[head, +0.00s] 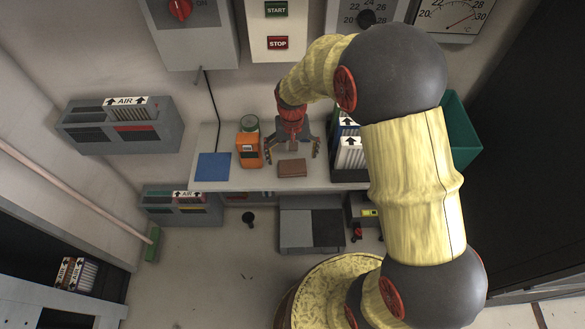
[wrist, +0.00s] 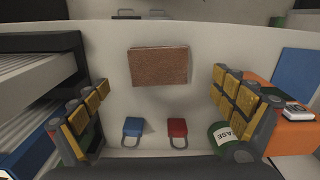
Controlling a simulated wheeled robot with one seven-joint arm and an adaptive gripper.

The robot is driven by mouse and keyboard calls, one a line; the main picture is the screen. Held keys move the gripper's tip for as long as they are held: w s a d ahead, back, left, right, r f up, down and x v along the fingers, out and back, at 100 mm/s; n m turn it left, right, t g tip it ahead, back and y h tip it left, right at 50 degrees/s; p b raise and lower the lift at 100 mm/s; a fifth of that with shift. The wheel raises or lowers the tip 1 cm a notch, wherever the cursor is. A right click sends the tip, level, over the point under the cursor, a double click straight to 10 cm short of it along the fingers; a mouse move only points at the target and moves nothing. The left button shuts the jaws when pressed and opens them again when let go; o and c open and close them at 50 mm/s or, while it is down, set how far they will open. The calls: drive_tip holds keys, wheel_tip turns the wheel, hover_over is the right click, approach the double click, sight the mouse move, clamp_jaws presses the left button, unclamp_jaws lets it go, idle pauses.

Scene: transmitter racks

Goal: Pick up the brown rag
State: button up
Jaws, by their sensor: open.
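The brown rag (head: 292,168) lies flat, a small folded rectangle, on the white shelf near its front edge. In the wrist view the rag (wrist: 158,66) lies ahead of the fingertips, roughly centred between them. My gripper (head: 291,148) hangs over the shelf just behind the rag, with its two fingers spread wide. In the wrist view my gripper (wrist: 158,95) is open and empty, with yellow-padded fingers on both sides. The rag appears apart from both fingers.
An orange box (head: 249,150) and a green can (head: 249,124) stand left of my gripper, beside a blue cloth (head: 214,167). A bin of white filters (head: 350,155) stands at the right. Red (wrist: 177,133) and blue (wrist: 133,130) padlocks lie between the fingers in the wrist view.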

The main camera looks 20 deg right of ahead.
sight(293, 166)
wheel_tip(293, 166, down, 5)
drive_tip(key=shift+d+b, duration=0.1)
drive_tip(key=shift+b, duration=0.8)
drive_tip(key=shift+c, duration=0.3)
drive_tip(key=c, duration=1)
